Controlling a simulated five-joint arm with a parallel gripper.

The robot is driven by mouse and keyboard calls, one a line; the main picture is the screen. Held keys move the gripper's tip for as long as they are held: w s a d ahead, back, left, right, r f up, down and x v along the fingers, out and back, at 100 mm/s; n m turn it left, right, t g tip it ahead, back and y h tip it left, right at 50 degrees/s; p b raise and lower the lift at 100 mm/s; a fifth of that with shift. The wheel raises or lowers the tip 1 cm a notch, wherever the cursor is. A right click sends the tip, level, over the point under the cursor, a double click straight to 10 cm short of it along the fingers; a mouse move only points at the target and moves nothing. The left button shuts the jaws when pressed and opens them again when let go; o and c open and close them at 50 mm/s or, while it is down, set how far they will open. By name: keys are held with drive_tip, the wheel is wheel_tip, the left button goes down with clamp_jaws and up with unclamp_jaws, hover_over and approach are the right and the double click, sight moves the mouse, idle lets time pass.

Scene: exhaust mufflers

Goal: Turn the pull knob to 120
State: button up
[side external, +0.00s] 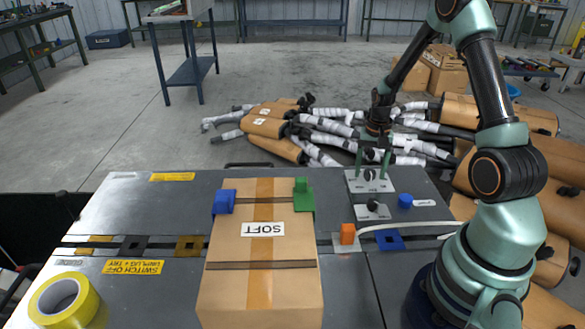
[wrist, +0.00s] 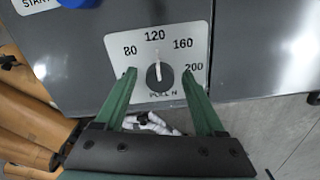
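The pull knob (wrist: 160,79) is a round dark knob on a white dial plate (wrist: 198,45) marked 80, 120, 160 and 200. Its pale pointer line points up in the wrist view, roughly toward 120. The lettering under the knob is partly hidden. In the side view the knob (side external: 370,174) sits on its plate at the back right of the table. My gripper (wrist: 159,74) is open, with one green finger on each side of the knob and a visible gap to it. In the side view my gripper (side external: 372,158) points down over the plate.
A second dark knob (side external: 373,205) and a blue button (side external: 405,201) are close in front of the dial plate. A cardboard box (side external: 262,285) labelled SOFT stands to the left. An orange block (side external: 347,233) is nearby. Wrapped mufflers (side external: 270,127) lie behind the table.

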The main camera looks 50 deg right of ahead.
sight(370, 171)
idle(0.3)
wheel_tip(370, 171, up, 12)
idle(0.5)
drive_tip(key=s+a+r+n+t, duration=0.1)
drive_tip(key=a+r+n, duration=0.3)
drive_tip(key=a, duration=0.4)
drive_tip(key=s+a+r+n+t, duration=0.2)
drive_tip(key=a+r+n, duration=0.1)
drive_tip(key=a, duration=0.5)
drive_tip(key=s+a+r+n+t, duration=0.1)
drive_tip(key=a+r+n, duration=0.3)
drive_tip(key=a, duration=0.4)
drive_tip(key=shift+s+r+n+t, duration=0.35)
drive_tip(key=shift+r+t, duration=0.3)
drive_tip(key=shift+t, duration=0.15)
